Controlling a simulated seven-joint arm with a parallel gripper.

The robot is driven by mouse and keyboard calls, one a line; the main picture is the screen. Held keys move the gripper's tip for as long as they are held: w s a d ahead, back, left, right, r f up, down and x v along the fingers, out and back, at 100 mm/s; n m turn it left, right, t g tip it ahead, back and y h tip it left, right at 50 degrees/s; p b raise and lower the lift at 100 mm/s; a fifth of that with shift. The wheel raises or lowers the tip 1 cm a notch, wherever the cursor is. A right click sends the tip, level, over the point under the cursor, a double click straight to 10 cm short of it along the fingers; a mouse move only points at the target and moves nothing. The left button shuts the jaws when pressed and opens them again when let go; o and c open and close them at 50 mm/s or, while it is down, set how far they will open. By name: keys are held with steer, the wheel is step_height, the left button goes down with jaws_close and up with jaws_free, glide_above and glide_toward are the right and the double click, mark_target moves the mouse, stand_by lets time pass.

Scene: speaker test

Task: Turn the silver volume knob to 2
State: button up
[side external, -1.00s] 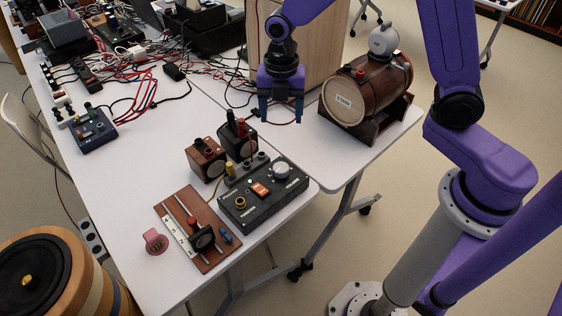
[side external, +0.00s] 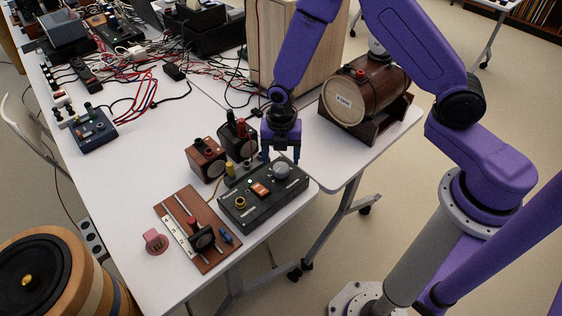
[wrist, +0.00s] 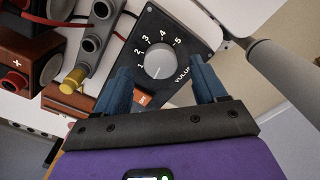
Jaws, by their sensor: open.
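The silver volume knob (side external: 281,171) sits at the far right end of the black control box (side external: 262,197). In the wrist view the knob (wrist: 159,60) is ringed by printed numbers 1 to 5, with "VOLUME" lettering beside it. Which number it points to is hard to tell. My gripper (side external: 281,158) hangs over the knob end of the box, fingers pointing down. In the wrist view its two blue fingers (wrist: 163,82) are apart, one on each side below the knob, with nothing between them.
An orange switch (side external: 260,189) and a yellow jack (side external: 240,203) are on the box. Grey sockets with a yellow post (side external: 230,170) stand along its back left. A wooden barrel (side external: 366,88) stands behind right.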

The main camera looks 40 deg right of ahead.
mark_target(281, 166)
steer(key=shift+f, duration=1.55)
steer(key=shift+c, duration=0.4)
steer(key=c, duration=1)
